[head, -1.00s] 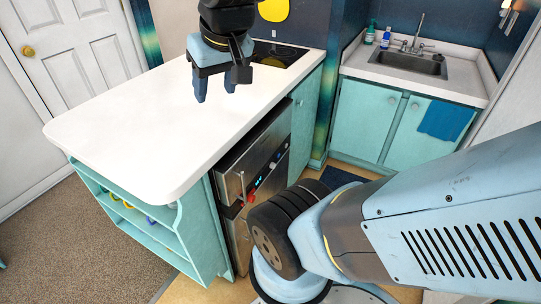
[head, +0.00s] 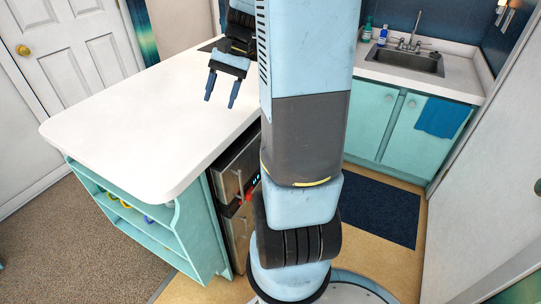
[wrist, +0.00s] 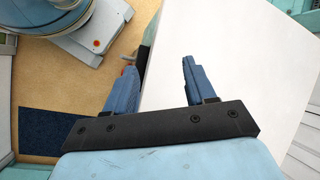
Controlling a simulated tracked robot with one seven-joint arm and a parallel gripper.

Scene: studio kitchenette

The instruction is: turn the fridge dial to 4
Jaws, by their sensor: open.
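The steel-fronted fridge unit (head: 229,185) is built in under the white counter. Its right part is hidden behind my arm. A small red piece (head: 249,196) shows on its front near blue lit marks; I cannot tell if it is the dial, and no numbers are readable. My gripper (head: 221,100) is open and empty, above the counter top, apart from the fridge. In the wrist view my gripper (wrist: 159,66) has its two fingers spread, over the counter's edge. A small red spot (wrist: 127,60) shows just beyond the left finger.
A sink (head: 408,60) over teal cabinets stands at the back right. A dark mat (head: 380,210) lies on the floor. A white wall (head: 470,200) is at the right.

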